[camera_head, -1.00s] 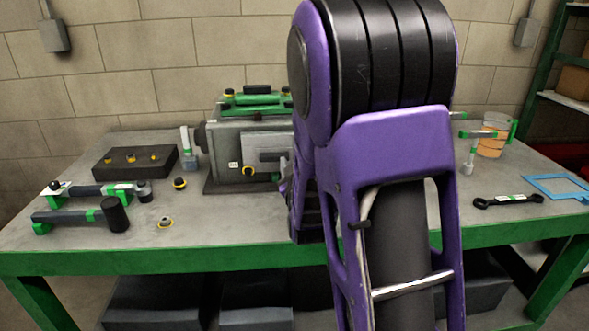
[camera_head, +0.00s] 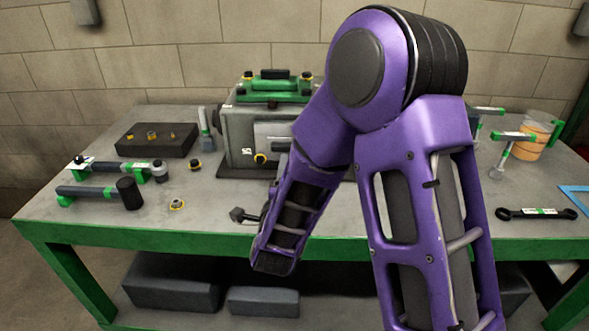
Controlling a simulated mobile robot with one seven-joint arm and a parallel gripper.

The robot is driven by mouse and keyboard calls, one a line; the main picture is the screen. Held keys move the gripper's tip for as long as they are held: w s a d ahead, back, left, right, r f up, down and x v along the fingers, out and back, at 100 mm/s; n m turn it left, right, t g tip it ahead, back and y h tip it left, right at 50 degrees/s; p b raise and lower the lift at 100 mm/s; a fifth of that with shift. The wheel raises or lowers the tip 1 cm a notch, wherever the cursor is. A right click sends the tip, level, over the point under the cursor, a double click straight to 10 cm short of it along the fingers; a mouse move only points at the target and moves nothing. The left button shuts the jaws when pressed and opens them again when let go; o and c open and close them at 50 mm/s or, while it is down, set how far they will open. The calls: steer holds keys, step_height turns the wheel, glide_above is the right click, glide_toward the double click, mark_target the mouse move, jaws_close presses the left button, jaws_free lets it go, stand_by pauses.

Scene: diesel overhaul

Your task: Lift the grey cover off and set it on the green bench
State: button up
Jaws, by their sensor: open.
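A grey boxy housing (camera_head: 240,137) stands at the back middle of the green-edged bench (camera_head: 90,231). A green frame (camera_head: 276,91) with a dark block on it lies on top. A lighter grey panel (camera_head: 272,134) on the housing's front is partly hidden by my arm. I cannot tell which grey part is the cover. My purple arm stands in front of the bench, its forearm bent down and left over the front edge. My gripper cannot be made out. A small dark part sticks out left of the forearm.
A black block with brass fittings (camera_head: 157,141) is at the back left, with black-and-green tools (camera_head: 97,192) and small rings before it. On the right are a wrench (camera_head: 536,213), an orange-filled container (camera_head: 535,135) and a blue frame (camera_head: 574,198).

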mark_target(286, 150)
steer(key=w, duration=0.6)
steer(key=shift+w+d+f+p, duration=0.2)
steer(key=shift+w+p, duration=0.1)
steer(key=shift+p, duration=0.1)
steer(key=shift+w+r+b, duration=0.2)
steer(key=shift+w+b, duration=0.4)
steer(key=shift+w, duration=0.5)
steer(key=shift+c, duration=0.3)
jaws_close()
